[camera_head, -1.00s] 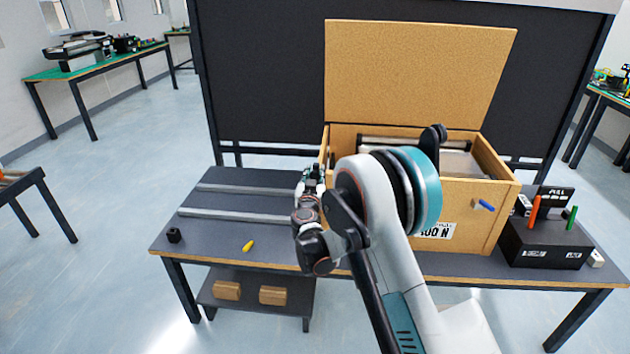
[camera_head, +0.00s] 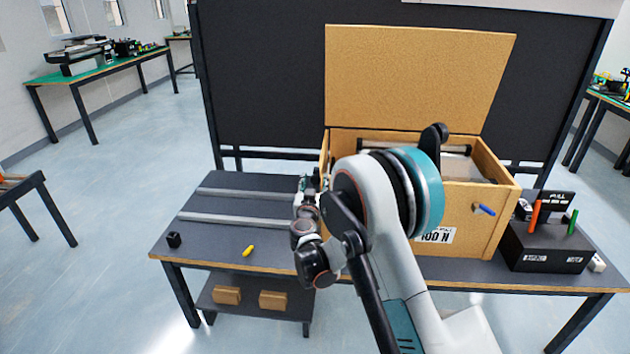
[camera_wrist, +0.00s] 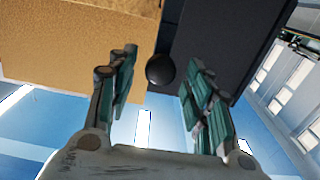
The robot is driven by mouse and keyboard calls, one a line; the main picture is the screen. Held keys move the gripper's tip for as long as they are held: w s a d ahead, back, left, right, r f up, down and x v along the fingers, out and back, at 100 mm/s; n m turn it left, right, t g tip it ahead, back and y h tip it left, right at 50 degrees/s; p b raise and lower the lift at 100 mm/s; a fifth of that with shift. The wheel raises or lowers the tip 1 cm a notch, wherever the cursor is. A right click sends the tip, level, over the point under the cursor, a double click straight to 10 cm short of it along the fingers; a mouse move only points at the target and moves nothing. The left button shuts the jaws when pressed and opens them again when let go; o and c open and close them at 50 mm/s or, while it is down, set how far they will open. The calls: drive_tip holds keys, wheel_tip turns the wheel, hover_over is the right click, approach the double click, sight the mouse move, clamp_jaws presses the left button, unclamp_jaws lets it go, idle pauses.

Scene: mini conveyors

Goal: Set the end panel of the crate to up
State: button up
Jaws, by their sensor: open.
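The wooden crate (camera_head: 468,229) stands on the dark table with its large lid panel (camera_head: 418,80) raised at the back. Its left end is mostly behind my arm in the head view. My gripper (camera_head: 308,184) is beside that left end, partly hidden by my own wrist. In the wrist view my gripper (camera_wrist: 160,78) is open, its two teal-padded fingers apart. A round black knob (camera_wrist: 160,69) shows between the fingertips, next to the edge of a wooden panel (camera_wrist: 75,40). I cannot tell whether a finger touches the knob. The end panel's position is not clear.
A blue peg (camera_head: 484,209) sticks out of the crate's front. A black box (camera_head: 545,248) with orange and green levers stands to the right. Two grey rails (camera_head: 235,219), a yellow piece (camera_head: 248,251) and a small black cube (camera_head: 174,240) are on the left of the table (camera_head: 225,250).

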drive_tip(key=s, duration=0.9)
drive_tip(key=shift+s+a, duration=0.2)
drive_tip(key=shift+s, duration=0.1)
